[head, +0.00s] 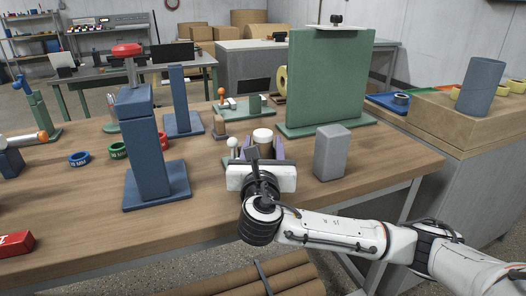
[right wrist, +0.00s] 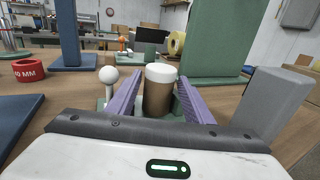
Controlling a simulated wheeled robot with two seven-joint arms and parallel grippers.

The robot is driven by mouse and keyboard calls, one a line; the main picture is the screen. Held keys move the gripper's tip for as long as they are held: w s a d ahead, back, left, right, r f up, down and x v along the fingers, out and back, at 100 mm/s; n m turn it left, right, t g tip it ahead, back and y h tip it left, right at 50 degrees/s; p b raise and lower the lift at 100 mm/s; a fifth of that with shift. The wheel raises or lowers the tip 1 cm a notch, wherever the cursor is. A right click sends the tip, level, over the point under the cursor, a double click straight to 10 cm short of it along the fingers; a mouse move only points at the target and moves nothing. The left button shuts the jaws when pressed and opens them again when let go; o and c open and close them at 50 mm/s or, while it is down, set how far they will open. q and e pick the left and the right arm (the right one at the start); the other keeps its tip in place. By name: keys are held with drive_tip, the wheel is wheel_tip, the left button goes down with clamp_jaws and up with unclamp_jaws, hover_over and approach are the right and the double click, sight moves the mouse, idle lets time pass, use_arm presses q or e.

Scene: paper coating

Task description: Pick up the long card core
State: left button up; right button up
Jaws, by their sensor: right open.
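A brown upright cylinder with a white top, which looks like the card core (head: 263,137), stands on the workbench in the middle of the head view. It also shows in the right wrist view (right wrist: 159,97). My right gripper (head: 262,146) is open, its two purple fingers on either side of the cylinder. The cylinder's lower end is hidden behind the gripper's body. My left gripper is not in view.
A grey block (head: 331,152) stands close to the right of my gripper. A white ball on a post (right wrist: 109,75) is close to the left. A tall green panel (head: 325,80) stands behind, and a blue stand (head: 146,150) at left. Brown tubes (head: 285,280) lie below the bench.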

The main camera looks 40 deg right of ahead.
drive_tip(key=shift+x, duration=1.15)
drive_tip(key=c, duration=0.8)
